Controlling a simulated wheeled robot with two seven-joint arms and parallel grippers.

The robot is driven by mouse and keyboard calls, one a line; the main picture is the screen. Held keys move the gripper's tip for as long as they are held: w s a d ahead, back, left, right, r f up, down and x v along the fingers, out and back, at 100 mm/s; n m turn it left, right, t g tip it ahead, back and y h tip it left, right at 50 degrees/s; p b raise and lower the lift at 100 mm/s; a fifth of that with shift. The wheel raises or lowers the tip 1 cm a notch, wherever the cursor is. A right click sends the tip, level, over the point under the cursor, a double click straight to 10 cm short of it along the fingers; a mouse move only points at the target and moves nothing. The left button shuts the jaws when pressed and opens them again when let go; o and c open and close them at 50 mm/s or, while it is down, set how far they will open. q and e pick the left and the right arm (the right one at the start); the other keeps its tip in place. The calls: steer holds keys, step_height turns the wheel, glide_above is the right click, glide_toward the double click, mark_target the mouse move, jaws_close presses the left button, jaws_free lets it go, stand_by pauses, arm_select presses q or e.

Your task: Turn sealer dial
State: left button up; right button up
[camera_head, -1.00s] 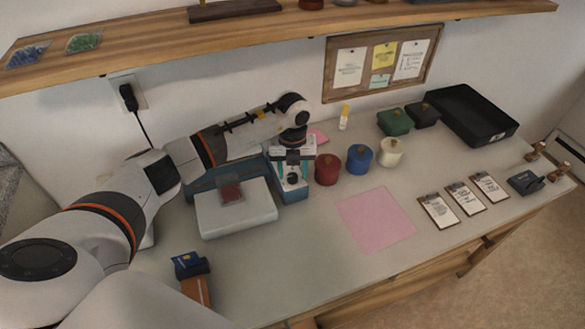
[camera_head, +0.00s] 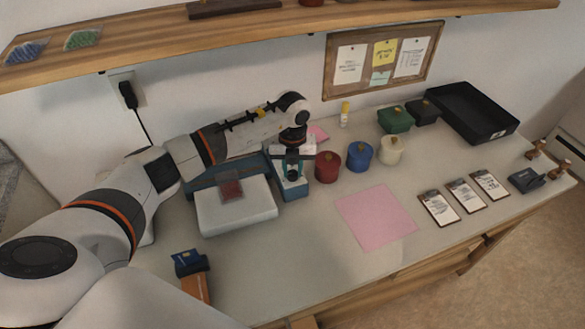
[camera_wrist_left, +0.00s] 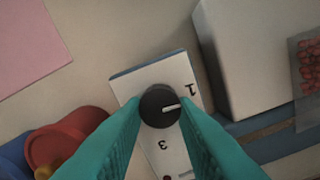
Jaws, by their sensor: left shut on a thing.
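The sealer (camera_head: 235,207) is a white-topped, blue-bodied machine on the bench, with a packet of red pieces (camera_head: 231,190) on its top. Its control box (camera_head: 292,190) stands at its right end. The black round dial (camera_wrist_left: 158,92) sits on the box's white face, with "1" and "3" printed around it; its white pointer line points right in the left wrist view, a little below the "1". My left gripper (camera_head: 292,168) is above the box, and its teal fingers are shut on the dial from both sides. My right gripper is not in view.
Red (camera_head: 327,168), blue (camera_head: 359,158) and white (camera_head: 390,151) lidded pots stand close to the right of the control box. A pink sheet (camera_head: 375,217) lies in front of them. A wooden shelf (camera_head: 290,29) runs above the bench. Clipboards and a black tray (camera_head: 478,112) are farther right.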

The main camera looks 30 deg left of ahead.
mark_target(294, 173)
arm_select(q)
steer(key=m+b, duration=0.3)
steer(key=m, duration=0.2)
steer(key=shift+f+m, duration=0.1)
steer(key=shift+m, duration=0.2)
steer(key=m+b, duration=0.3)
steer(key=m, duration=0.3)
steer(key=shift+d+b, duration=0.15)
steer(key=shift+b, duration=0.2)
steer(key=m+b, duration=0.3)
steer(key=m, duration=0.3)
steer(key=shift+d+m, duration=0.1)
steer(key=shift+m, duration=0.3)
steer(key=m+b, duration=0.1)
steer(key=m, duration=0.3)
steer(key=shift+s+r+m+b, duration=0.1)
steer(key=shift+r+m+b, duration=0.1)
steer(key=shift+m+b, duration=0.15)
steer(key=o, duration=1)
step_height(294, 173, up, 12)
